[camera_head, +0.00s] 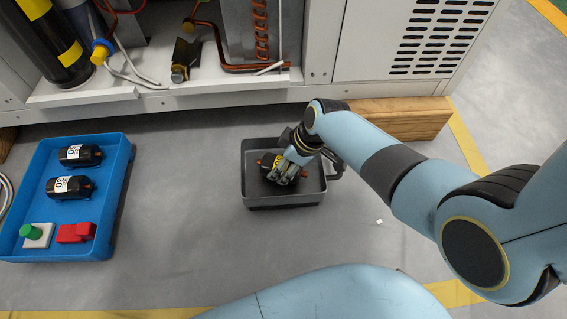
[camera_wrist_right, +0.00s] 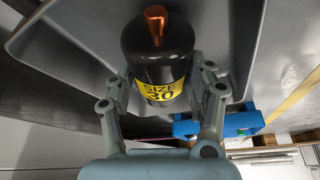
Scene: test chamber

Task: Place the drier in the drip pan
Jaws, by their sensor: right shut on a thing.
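The drier is a black cylinder with copper stubs and a yellow label reading "SIZE 30"; it shows large in the right wrist view (camera_wrist_right: 158,55). In the head view the drier (camera_head: 267,162) is partly hidden by my right gripper (camera_head: 285,172). My right gripper, also in the wrist view (camera_wrist_right: 165,90), is shut on the drier. It holds the drier over or inside the dark grey drip pan (camera_head: 285,201) on the floor. I cannot tell if the drier touches the pan's bottom. My left gripper is not in view.
A blue tray (camera_head: 122,190) at left holds two black cylinders with white labels (camera_head: 80,155), a green-topped button (camera_head: 31,232) and red blocks (camera_head: 75,233). An open machine cabinet (camera_head: 340,40) stands behind on wooden beams (camera_head: 405,118). Floor between tray and pan is clear.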

